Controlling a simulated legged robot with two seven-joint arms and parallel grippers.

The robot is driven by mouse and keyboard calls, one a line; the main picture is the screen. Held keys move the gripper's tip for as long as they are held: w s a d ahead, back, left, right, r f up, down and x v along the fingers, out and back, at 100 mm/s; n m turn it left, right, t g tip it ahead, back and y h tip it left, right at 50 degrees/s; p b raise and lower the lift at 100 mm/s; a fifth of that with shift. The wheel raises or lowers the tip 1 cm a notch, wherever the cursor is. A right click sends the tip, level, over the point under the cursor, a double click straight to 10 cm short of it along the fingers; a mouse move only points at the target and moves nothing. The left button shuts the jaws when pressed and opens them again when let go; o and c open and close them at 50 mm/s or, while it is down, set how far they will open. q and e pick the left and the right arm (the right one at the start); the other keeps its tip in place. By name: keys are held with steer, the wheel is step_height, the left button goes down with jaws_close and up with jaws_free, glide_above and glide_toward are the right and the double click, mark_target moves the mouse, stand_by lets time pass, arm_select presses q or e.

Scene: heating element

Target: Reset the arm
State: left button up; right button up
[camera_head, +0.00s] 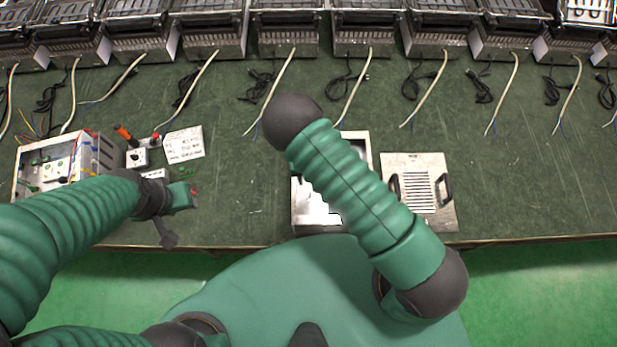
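My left arm comes in from the left. Its gripper (181,216) is over the front edge of the table, just right of the open metal box. Its two fingers look spread apart, with nothing visible between them. My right arm (360,190) is bent up in front of the table, with its dark joint (291,121) high over the table. Its gripper does not show. The arm covers part of a white metal case (309,207).
An open box with wires (52,165), a small switch box (137,157) and a white label plate (184,144) stand at the left. A vented panel with handles (421,165) lies at the right. Heater units (288,38) with cables line the back. Green table (530,180) is clear at right.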

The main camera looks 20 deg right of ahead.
steer(key=s+d+r+m+t+b, duration=0.1)
steer(key=s+d+r+m+b, duration=0.1)
steer(key=m+b, duration=0.5)
steer(key=s+d+r+m+b, duration=0.2)
steer(key=m+b, duration=0.5)
steer(key=m, duration=0.8)
steer(key=s+d+r+m+t+b, duration=0.1)
steer(key=s+d+r+m+b, duration=0.2)
steer(key=m+b, duration=0.4)
steer(key=s+r+m, duration=0.1)
steer(key=s+m, duration=0.1)
steer(key=m, duration=0.2)
steer(key=shift+s+m+t, duration=0.3)
steer(key=shift+s+m, duration=0.1)
steer(key=shift+w, duration=0.15)
steer(key=shift+r, duration=0.1)
